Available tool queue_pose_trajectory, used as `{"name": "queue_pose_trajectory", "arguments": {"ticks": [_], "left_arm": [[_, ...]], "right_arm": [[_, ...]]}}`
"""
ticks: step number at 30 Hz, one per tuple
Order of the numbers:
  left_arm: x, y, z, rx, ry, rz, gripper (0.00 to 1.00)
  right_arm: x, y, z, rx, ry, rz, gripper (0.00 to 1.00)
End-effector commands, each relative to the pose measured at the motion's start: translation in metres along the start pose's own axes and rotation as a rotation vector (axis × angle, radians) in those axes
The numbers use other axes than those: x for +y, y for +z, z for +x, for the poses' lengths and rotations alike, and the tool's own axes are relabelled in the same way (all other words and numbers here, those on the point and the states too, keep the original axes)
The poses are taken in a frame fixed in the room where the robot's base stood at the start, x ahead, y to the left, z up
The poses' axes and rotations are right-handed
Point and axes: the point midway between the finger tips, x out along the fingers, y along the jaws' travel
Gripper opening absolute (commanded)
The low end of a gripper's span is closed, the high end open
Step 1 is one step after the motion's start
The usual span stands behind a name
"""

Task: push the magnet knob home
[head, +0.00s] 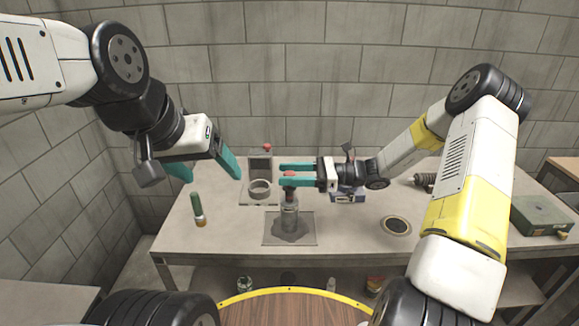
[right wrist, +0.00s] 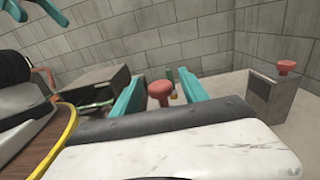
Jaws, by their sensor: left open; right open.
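The cylinder stands on a dark square plate (head: 308,238) near the front of the table. My right gripper (head: 284,174) is open, with its teal fingers pointing left at knob height. In the right wrist view the knob (right wrist: 160,88) shows between the two fingers (right wrist: 160,78), apart from both. Whether the stem is fully seated cannot be told. A second red knob (head: 267,147) tops a grey block behind, also in the right wrist view (right wrist: 287,67). My left gripper (head: 207,176) is open and empty above the table's left side.
A grey ring (head: 259,188) sits on a plate before the grey block (head: 260,165). A green-handled tool (head: 198,208) stands at left. A dark disc (head: 397,225) lies right. The front table strip is clear.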

Motion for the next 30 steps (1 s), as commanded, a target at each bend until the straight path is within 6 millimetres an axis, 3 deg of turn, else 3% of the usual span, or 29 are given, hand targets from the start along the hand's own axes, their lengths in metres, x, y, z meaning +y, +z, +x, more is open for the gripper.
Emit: {"name": "queue_pose_trajectory", "arguments": {"ticks": [1, 8, 30], "left_arm": [[0.0, 0.0, 0.0, 0.0, 0.0, 0.0, 0.76], [0.0, 0.0, 0.0, 0.0, 0.0, 0.0, 0.76], [0.0, 0.0, 0.0, 0.0, 0.0, 0.0, 0.76]], "right_arm": [[0.0, -0.0001, -0.0001, 0.0, 0.0, 0.0, 0.46], [0.0, -0.0001, -0.0003, 0.0, 0.0, 0.0, 0.01], [0.0, -0.0001, -0.0005, 0.001, 0.0, 0.0, 0.0]]}}
